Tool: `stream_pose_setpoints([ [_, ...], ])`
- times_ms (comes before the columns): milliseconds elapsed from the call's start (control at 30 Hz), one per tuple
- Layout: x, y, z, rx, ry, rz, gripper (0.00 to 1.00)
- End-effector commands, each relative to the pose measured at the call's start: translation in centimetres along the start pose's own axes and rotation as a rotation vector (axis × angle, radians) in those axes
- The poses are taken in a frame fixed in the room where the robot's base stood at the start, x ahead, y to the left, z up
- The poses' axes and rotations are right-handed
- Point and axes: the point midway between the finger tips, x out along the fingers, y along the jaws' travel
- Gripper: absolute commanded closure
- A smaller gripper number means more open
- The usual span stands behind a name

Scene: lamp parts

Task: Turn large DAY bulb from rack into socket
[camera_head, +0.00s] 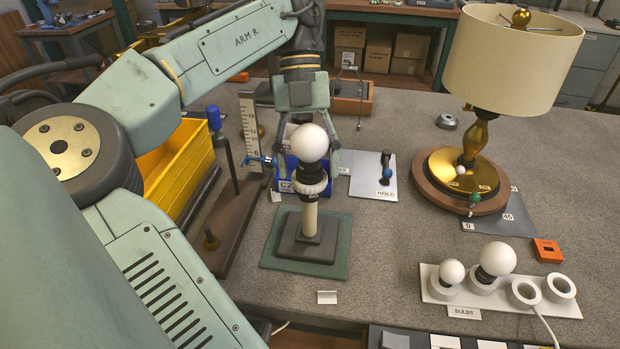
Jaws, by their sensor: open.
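A large white bulb (308,143) with a dark neck stands upright at the top of the socket (311,182), a pale ring on a cream post. The post rises from a dark square base on a green mat (334,262). I cannot tell how deep the bulb is seated. My gripper (307,167) points down over the bulb, open, with one finger on each side. Any contact is unclear. The white bulb rack (528,308), labelled BULBS, is at the lower right. It holds a small bulb (452,272) and a larger bulb (497,259), beside two empty rings. No DAY marking is readable.
A brass lamp (480,140) with a cream shade stands at the right. A yellow bin (178,165) and an upright ruler (250,131) are at the left. A HOLD plate (374,177) lies behind the socket. The tabletop between socket and rack is mostly clear.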

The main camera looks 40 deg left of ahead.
Motion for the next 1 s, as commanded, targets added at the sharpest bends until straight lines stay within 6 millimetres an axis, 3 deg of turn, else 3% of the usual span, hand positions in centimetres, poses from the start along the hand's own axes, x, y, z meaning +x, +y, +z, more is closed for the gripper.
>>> stream_pose_setpoints([
  [33, -2.80, -0.84, -1.49, -0.041, -0.064, 0.094, 0.42],
  [500, -2.83, -0.46, -1.84, -0.526, -0.090, -0.142, 0.42],
  [833, -2.76, -0.51, -1.79, -0.578, -0.090, -0.161, 0.42],
  [1000, -2.74, -0.52, -1.77, -0.577, -0.089, -0.161, 0.54],
])
